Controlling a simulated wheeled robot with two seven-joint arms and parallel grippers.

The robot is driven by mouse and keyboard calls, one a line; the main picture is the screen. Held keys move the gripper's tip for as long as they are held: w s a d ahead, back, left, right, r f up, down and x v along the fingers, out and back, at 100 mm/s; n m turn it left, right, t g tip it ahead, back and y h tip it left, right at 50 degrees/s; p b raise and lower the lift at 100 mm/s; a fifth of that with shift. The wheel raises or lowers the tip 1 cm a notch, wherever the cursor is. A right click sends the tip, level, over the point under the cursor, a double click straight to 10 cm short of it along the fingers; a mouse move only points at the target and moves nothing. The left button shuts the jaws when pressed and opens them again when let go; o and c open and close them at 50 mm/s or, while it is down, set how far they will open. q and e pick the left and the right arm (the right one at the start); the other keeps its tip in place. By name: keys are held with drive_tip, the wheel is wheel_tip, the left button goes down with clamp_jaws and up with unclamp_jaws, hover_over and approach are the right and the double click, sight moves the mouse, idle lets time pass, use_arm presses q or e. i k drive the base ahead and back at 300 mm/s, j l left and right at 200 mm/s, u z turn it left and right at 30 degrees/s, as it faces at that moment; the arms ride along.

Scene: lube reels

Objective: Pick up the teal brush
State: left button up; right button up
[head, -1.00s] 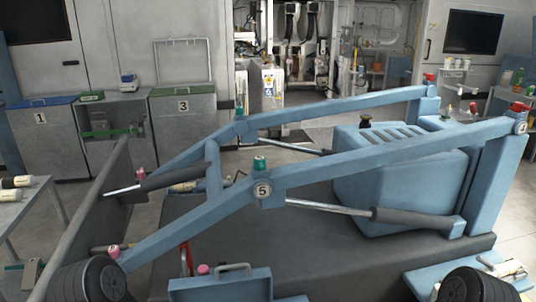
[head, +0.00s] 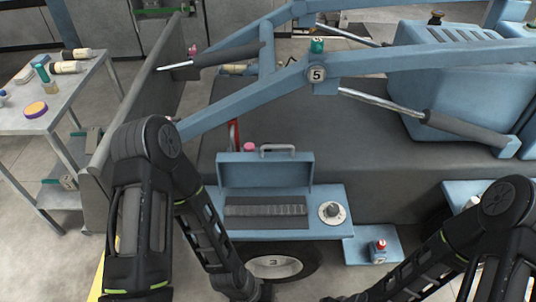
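I cannot make out a teal brush for certain. A small teal item (head: 41,72) is on the grey table at the left, with a darker piece by its lower end; it is too small to tell whether it is a brush. Small teal-handled pieces (head: 77,133) also show low beside the table, and they are unclear too. My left forearm reaches down to the bottom edge, left of centre, and my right forearm reaches down toward the bottom centre. Both grippers are beyond the frame's lower edge, so their fingers are hidden.
The grey table (head: 28,118) also holds cream bottles with black ends (head: 66,67) and a purple-and-yellow round item (head: 36,109). A blue loader arm (head: 240,98) crosses the middle. A red-topped item (head: 378,250) stands lower right.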

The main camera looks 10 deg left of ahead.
sight(50, 86)
drive_tip(key=u, duration=1.85)
